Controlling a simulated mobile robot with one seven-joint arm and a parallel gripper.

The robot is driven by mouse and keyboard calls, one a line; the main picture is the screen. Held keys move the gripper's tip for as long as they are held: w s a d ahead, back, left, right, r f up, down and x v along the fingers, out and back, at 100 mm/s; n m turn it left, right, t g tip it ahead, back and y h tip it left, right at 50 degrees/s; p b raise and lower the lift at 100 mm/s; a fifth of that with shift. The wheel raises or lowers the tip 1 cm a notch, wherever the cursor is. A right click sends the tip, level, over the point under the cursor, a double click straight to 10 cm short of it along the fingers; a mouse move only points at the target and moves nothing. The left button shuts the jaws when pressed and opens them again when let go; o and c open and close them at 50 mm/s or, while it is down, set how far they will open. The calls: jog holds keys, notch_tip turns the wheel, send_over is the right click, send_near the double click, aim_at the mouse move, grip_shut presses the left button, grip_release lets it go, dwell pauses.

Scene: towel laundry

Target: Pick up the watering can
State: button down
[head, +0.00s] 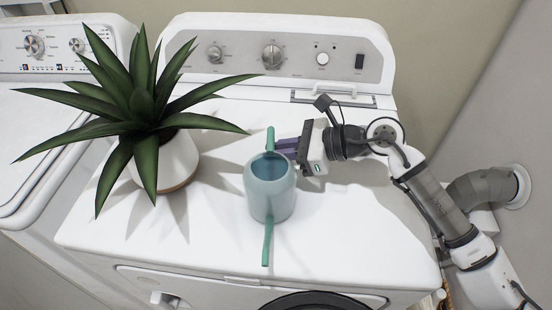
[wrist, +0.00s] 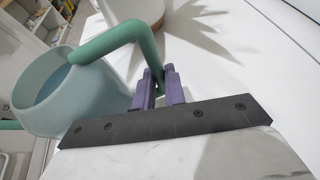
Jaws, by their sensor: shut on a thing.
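The watering can (head: 270,190) is pale teal with a darker green handle and spout. In the head view it is upright over the white dryer top, its spout toward the front edge; I cannot tell whether its base touches the surface. My gripper (head: 284,147) comes from the right and is shut on the handle at the back of the can. In the wrist view the purple fingers of my gripper (wrist: 160,88) close around the lower part of the green handle, and the can body (wrist: 75,92) is at left. The can's underside is hidden.
A spiky potted plant (head: 165,165) stands left of the can on the dryer (head: 340,215), its leaves reaching near the can. The control panel (head: 290,55) rises behind. A washer (head: 40,120) is at far left. The dryer top right of the can is clear.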

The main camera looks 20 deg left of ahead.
notch_tip(320, 180, up, 19)
jog(key=b, duration=0.3)
jog(key=shift+r, duration=0.2)
jog(key=shift+s, duration=0.1)
